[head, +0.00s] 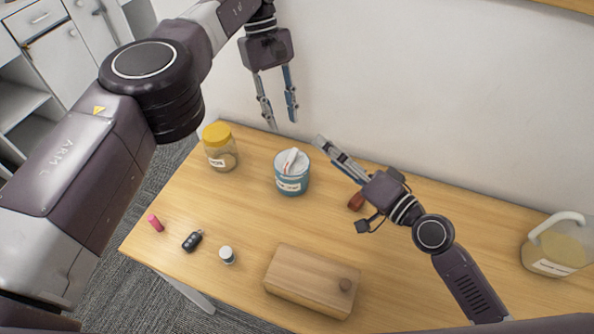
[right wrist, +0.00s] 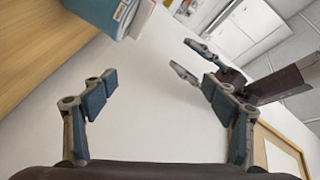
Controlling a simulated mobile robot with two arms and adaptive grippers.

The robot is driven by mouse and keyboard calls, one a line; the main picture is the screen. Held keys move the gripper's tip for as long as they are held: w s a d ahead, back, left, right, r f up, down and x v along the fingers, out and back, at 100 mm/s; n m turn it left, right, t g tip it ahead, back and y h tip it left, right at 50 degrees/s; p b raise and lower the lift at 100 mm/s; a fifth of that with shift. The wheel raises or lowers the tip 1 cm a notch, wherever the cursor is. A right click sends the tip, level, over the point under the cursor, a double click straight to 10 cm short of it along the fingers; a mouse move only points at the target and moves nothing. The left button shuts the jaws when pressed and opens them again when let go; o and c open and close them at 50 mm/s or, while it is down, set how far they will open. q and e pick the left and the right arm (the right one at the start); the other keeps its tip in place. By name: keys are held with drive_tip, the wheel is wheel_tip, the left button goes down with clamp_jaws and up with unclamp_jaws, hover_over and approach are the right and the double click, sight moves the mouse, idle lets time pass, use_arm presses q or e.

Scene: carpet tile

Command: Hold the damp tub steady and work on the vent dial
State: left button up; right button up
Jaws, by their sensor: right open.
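The tub (head: 291,184) is blue with a white label and stands upright at the back middle of the table. Its pale lid carries a raised white vent dial (head: 293,158) with a reddish mark. The tub also shows at the top left of the right wrist view (right wrist: 90,12), partly cut off. My left gripper (head: 281,112) hangs above and behind the tub, fingers apart and empty. My right gripper (head: 335,157) is right of the tub, open and empty, apart from it. In the right wrist view, my left gripper (right wrist: 180,57) shows beyond the right fingers.
A yellow-lidded jar (head: 220,153) stands left of the tub. A reddish-brown object (head: 356,201) lies beside my right gripper. In front are a pink cylinder (head: 155,223), black fob (head: 192,241), small white-capped bottle (head: 227,256) and wooden box (head: 300,280). A jug (head: 556,250) stands right.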

sight(295, 171)
drive_tip(key=w+a+f+n, duration=0.1)
drive_tip(key=a+n, duration=0.1)
drive_tip(key=w+a+f+n+h, duration=0.1)
drive_tip(key=a+f+n, duration=0.1)
drive_tip(key=n, duration=0.1)
drive_tip(key=w+a+f+n, duration=0.1)
drive_tip(key=a+f+n, duration=0.1)
drive_tip(key=a+n, duration=0.1)
drive_tip(key=shift+w+f+h, duration=0.1)
drive_tip(key=shift+w+h, duration=0.15)
drive_tip(key=shift+h, duration=0.15)
drive_tip(key=f+n, duration=0.1)
drive_tip(key=f+n+g, duration=0.1)
drive_tip(key=f, duration=0.1)
drive_tip(key=f+h, duration=0.1)
drive_tip(key=shift+s+a+f+n, duration=0.2)
drive_tip(key=shift+a+f+n, duration=0.1)
drive_tip(key=shift+f+n, duration=0.1)
drive_tip(key=shift+w+a+f, duration=0.1)
drive_tip(key=shift+w+f, duration=0.05)
drive_tip(key=shift+w, duration=0.1)
drive_tip(key=shift+x, duration=3.5)
drive_tip(key=shift+s+f, duration=0.1)
drive_tip(key=shift+f, duration=0.05)
drive_tip(key=c, duration=1.5)
drive_tip(key=shift+c, duration=0.8)
drive_tip(key=o, duration=1.7)
